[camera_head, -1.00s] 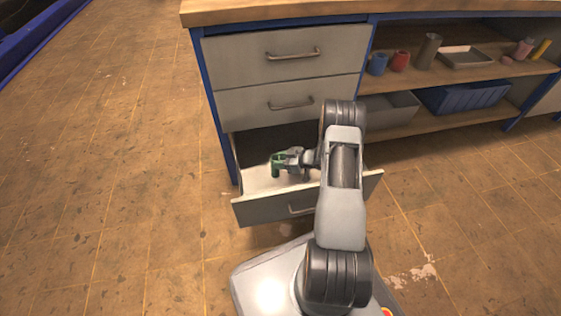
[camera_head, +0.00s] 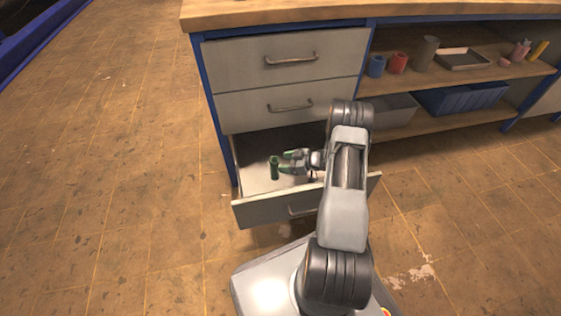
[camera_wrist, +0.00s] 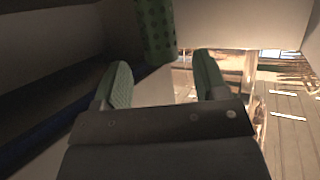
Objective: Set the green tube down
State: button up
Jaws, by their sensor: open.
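The green tube (camera_head: 274,167) stands upright in the open bottom drawer (camera_head: 262,209), on its pale floor. It also shows in the wrist view (camera_wrist: 155,30) at the top, beyond the fingertips and cut off by the frame edge. My gripper (camera_head: 284,162) is open and empty, just to the right of the tube and inside the drawer. In the wrist view its two green-padded fingers (camera_wrist: 163,75) are spread apart, with the tube a little ahead of them. A gap shows between tube and fingers in the head view.
Two closed drawers (camera_head: 290,82) sit above the open one, under a wooden worktop (camera_head: 300,12). Shelves at the right hold a blue cup (camera_head: 376,66), a red cup (camera_head: 398,63), a grey tray (camera_head: 462,59) and a blue bin (camera_head: 462,97). The floor at the left is clear.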

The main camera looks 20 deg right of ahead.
jog(key=p+v, duration=0.2)
jog(key=v, duration=0.7)
jog(key=shift+p, duration=0.3)
